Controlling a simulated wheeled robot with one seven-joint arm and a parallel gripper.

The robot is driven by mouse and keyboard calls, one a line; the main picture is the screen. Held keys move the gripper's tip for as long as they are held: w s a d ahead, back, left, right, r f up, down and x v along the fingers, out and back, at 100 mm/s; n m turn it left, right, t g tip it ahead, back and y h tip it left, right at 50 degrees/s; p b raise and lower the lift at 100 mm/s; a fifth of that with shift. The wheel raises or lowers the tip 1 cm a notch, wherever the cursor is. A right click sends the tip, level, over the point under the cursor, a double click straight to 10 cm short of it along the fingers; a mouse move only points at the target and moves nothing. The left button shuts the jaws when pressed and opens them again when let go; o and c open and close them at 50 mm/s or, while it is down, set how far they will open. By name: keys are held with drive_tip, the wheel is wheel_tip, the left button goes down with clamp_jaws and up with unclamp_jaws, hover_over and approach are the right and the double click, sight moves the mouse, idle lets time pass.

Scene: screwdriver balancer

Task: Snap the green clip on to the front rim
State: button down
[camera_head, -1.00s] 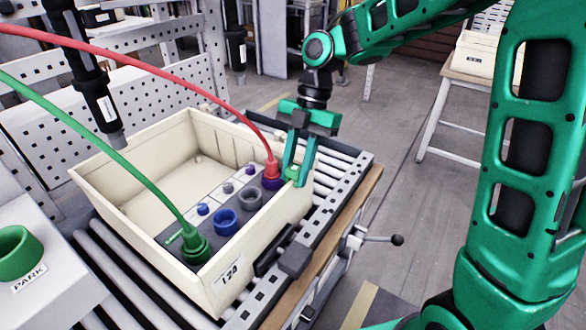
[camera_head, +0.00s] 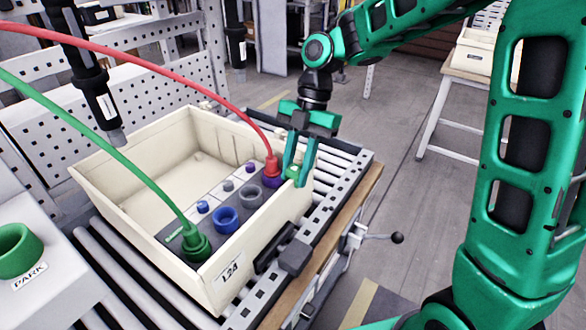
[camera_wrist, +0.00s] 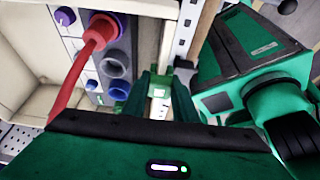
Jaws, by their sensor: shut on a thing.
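The light green clip (camera_head: 292,172) sits between the fingertips of my gripper (camera_head: 297,178), at the right corner of the cream crate (camera_head: 262,233). My gripper points down and is shut on the clip. The fingers partly hide the clip and the rim there, so I cannot tell whether the clip touches or grips the rim.
Inside the crate, a red hose (camera_head: 271,165) joins a purple socket close to my gripper. A green hose (camera_head: 180,210) joins a green socket; blue and grey sockets stand between. A black tool (camera_head: 95,85) hangs over the crate's left side. Rollers (camera_head: 120,295) lie below.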

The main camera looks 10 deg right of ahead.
drive_tip(key=shift+r, duration=0.1)
drive_tip(key=c, duration=1.3)
unclamp_jaws()
drive_tip(key=shift+c, duration=0.2)
drive_tip(key=v, duration=1)
drive_tip(key=shift+r, duration=0.35)
drive_tip(key=shift+w+d, duration=0.1)
drive_tip(key=s+d+f+m+t+h, duration=0.1)
drive_tip(key=s+d+f+m, duration=0.3)
drive_tip(key=s+d+m, duration=0.8)
drive_tip(key=s+d+f+m+t+h, duration=0.2)
drive_tip(key=s+d+f+m, duration=0.3)
drive_tip(key=s+d+m, duration=0.8)
drive_tip(key=d+m, duration=0.1)
drive_tip(key=m, duration=0.7)
drive_tip(key=shift+d, duration=0.35)
